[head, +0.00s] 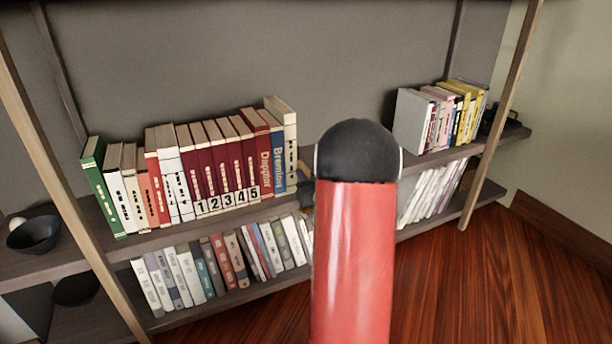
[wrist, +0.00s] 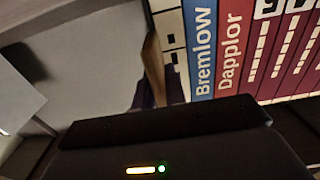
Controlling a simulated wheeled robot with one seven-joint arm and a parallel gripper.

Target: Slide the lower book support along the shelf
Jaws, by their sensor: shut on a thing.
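A thin tan upright piece, which looks like the book support (wrist: 153,66), stands beside the white end book (wrist: 168,35) of the numbered row in the wrist view. My gripper (wrist: 146,97) is at its lower part, shut on it; the fingers are dark and mostly hidden behind the black gripper body. In the head view my red arm covers most of this spot, and only a small dark and brown bit shows right of the row (head: 304,190). Whether the support touches the end book cannot be told.
The upper shelf (head: 170,240) holds a row of books (head: 215,165) at left and another group (head: 440,115) at right. More books (head: 205,270) stand on the lower shelf. A black bowl (head: 33,234) sits far left. Wooden posts (head: 505,110) frame the shelves.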

